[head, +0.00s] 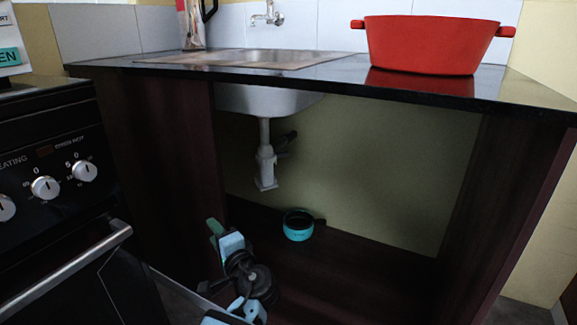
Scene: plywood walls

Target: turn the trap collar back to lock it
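The grey sink trap (265,165) hangs on a pipe below the steel basin (268,98), inside the open cabinet. Its collar is too small and dark to tell from the rest of the trap, and I cannot tell how it is turned. My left gripper (222,233) is low in front of the cabinet, below and to the left of the trap, apart from it. Its fingers are seen at an angle, so I cannot tell whether they are open or shut. My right gripper is not in view.
A teal pan or cup (298,226) with a dark handle stands on the cabinet floor (350,262), below the trap. A red pot (430,45) stands on the dark counter (330,82). An oven (55,170) with a bar handle is at the left. The cabinet's right half is clear.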

